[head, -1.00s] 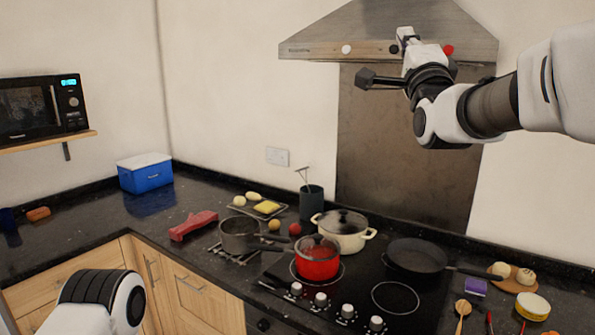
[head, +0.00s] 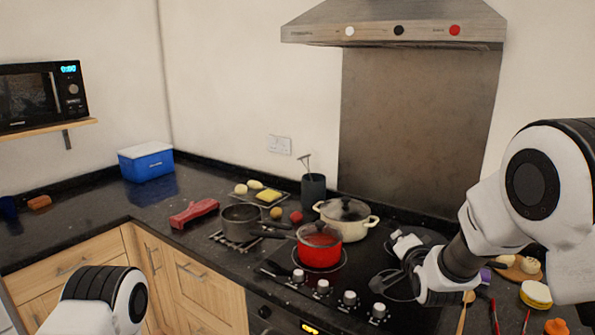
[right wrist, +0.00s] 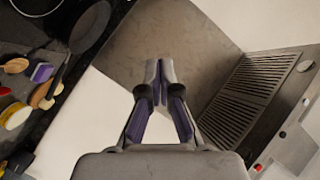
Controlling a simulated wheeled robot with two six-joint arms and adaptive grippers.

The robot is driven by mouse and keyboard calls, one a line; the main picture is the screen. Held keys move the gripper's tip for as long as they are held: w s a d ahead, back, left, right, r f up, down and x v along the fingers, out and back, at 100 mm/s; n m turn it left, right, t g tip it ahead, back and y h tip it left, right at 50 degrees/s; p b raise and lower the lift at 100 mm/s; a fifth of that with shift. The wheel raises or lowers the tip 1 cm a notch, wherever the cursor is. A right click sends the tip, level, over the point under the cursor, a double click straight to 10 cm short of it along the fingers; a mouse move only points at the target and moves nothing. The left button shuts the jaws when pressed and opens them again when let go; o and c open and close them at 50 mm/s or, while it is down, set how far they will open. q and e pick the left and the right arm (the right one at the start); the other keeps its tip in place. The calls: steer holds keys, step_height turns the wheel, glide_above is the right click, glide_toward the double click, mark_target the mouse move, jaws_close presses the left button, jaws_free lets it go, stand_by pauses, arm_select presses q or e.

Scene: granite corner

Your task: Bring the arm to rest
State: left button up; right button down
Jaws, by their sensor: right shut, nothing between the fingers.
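My right gripper (head: 385,283) is low in front of the hob in the head view, left of the bulk of my right arm. Its fingers are together and empty in the right wrist view (right wrist: 158,78), with the steel backsplash and hood beyond them. My right arm comes in from the right edge and hides much of the right side of the hob. Part of my left arm shows at the bottom left; its gripper is out of the picture.
The red pot (head: 318,252) and cream pot (head: 345,228) stand left of my right gripper. The grey saucepan (head: 240,222) is further left. The frying pan (right wrist: 82,42) is largely hidden in the head view. The hood (head: 400,22) hangs above; the air below it is clear.

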steer(key=s+d+f+n+g+b, duration=0.1)
steer(key=s+f+n+g, duration=0.1)
steer(key=s+f, duration=0.5)
steer(key=s+f+n+g, duration=0.1)
steer(key=s+f+g, duration=0.25)
steer(key=f, duration=0.85)
steer(key=s+d+f+n+g+b, duration=0.1)
steer(key=s+f+n+g, duration=0.1)
steer(key=s+f, duration=0.55)
steer(key=s+f+n+g, duration=0.1)
steer(key=s+f+g, duration=0.1)
steer(key=s+f, duration=0.3)
steer(key=s+f+n+g+b, duration=0.1)
steer(key=s+f, duration=0.4)
steer(key=s, duration=0.7)
steer(key=s+f+n+g, duration=0.2)
steer(key=s+f+g, duration=0.2)
steer(key=s, duration=0.5)
steer(key=shift+f+n+b, duration=0.35)
steer(key=shift+f+n, duration=0.05)
steer(key=shift+f, duration=0.55)
steer(key=shift+g, duration=0.25)
